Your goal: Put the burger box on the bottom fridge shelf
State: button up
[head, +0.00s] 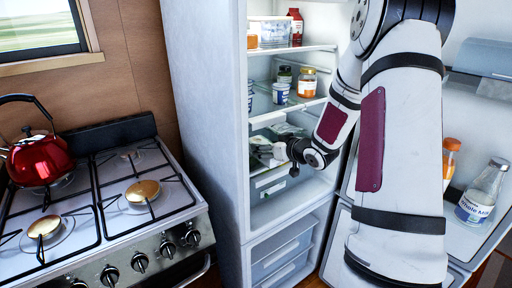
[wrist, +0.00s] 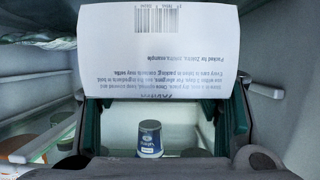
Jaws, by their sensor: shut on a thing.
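In the wrist view, a white box face with a barcode and upside-down print, seemingly the burger box (wrist: 160,45), fills the upper middle. My gripper (wrist: 160,108) has a finger on each side of it and is shut on it. In the head view, my gripper (head: 280,150) is inside the open fridge (head: 210,130), at the level below the jar shelf. The box is hard to make out there. The bottom fridge shelf is partly hidden by my arm and gripper, above a clear drawer (head: 270,250).
A blue-and-white cup (wrist: 150,138) stands beyond my gripper in the wrist view. Jars (head: 307,82) stand on the middle shelf, and a tub (head: 268,32) on the upper one. The open door holds a milk bottle (head: 482,190). A stove (head: 100,200) with a red kettle (head: 38,158) stands left.

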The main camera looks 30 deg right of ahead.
aim_at(259, 138)
jog(key=w, duration=0.2)
jog(key=w+d, duration=0.1)
jog(key=w, duration=0.5)
jog(key=shift+w+d+f+b, duration=0.2)
jog(key=shift+f+b, duration=0.1)
jog(key=shift+f, duration=0.05)
jog(key=shift+f+b, duration=0.35)
jog(key=shift+f, duration=1.45)
jog(key=o, duration=1.3)
jog(key=shift+f, duration=0.15)
jog(key=shift+o, duration=0.2)
jog(key=shift+s+r, duration=0.1)
jog(key=shift+r, duration=0.1)
jog(key=p+v, duration=0.1)
jog(key=v, duration=1)
jog(key=shift+s+d+r+p, duration=0.1)
jog(key=shift+s+r+p, duration=0.1)
jog(key=shift+s+p, duration=0.2)
